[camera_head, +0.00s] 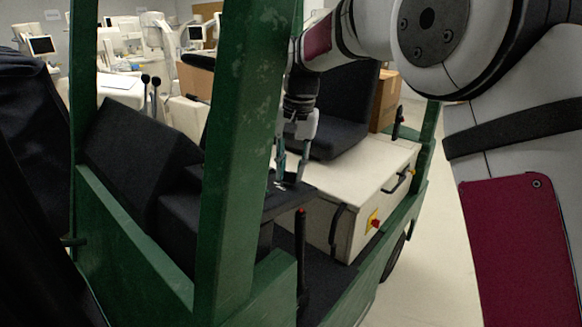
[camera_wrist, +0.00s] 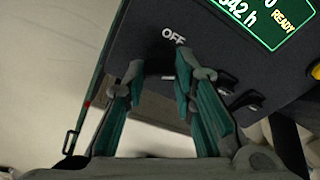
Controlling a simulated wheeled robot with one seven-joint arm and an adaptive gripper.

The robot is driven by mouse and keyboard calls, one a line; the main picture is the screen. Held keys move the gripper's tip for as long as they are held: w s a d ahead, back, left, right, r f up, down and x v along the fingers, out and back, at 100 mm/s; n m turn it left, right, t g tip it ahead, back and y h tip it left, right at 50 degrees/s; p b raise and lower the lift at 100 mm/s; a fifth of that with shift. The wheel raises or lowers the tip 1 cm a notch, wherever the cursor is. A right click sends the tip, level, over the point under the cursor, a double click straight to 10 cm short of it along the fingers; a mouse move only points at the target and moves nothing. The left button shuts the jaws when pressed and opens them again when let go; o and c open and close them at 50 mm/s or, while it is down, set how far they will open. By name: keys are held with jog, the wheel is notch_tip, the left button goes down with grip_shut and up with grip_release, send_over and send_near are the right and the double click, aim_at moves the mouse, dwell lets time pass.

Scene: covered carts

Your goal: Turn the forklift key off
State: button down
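The forklift's black control panel (camera_wrist: 150,30) fills the top of the wrist view, with a white OFF label (camera_wrist: 173,36) and a green-lit display (camera_wrist: 262,14) that shows READY. My gripper (camera_wrist: 160,68) is open at the panel's lower edge, its two teal-padded fingers apart below the OFF label. A small pale mark shows between the fingertips; I cannot tell whether it is part of the key. The key itself is not clearly seen. In the head view my gripper (camera_head: 290,180) points down at the dark panel (camera_head: 290,198), and the key is too small to make out.
The green forklift frame post (camera_head: 240,150) stands in front of the cab. A black seat (camera_head: 338,110) and cream housing (camera_head: 350,180) with a red knob (camera_head: 375,222) lie behind and right of the panel. Small black levers (camera_wrist: 242,98) sit right of my fingers. A cardboard box (camera_head: 386,100) stands behind.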

jog(key=shift+n, duration=0.3)
jog(key=n+y+b, duration=0.1)
jog(key=n+b, duration=0.1)
jog(key=n, duration=0.3)
jog(key=shift+w+d+n, duration=0.1)
jog(key=shift+n, duration=0.2)
jog(key=n+y+b, duration=0.1)
jog(key=n+b, duration=0.1)
jog(key=n, duration=0.3)
jog(key=shift+n+g, duration=0.3)
jog(key=shift+g, duration=0.1)
dwell(0.3)
jog(key=c, duration=1.3)
grip_release()
jog(key=v, duration=1.2)
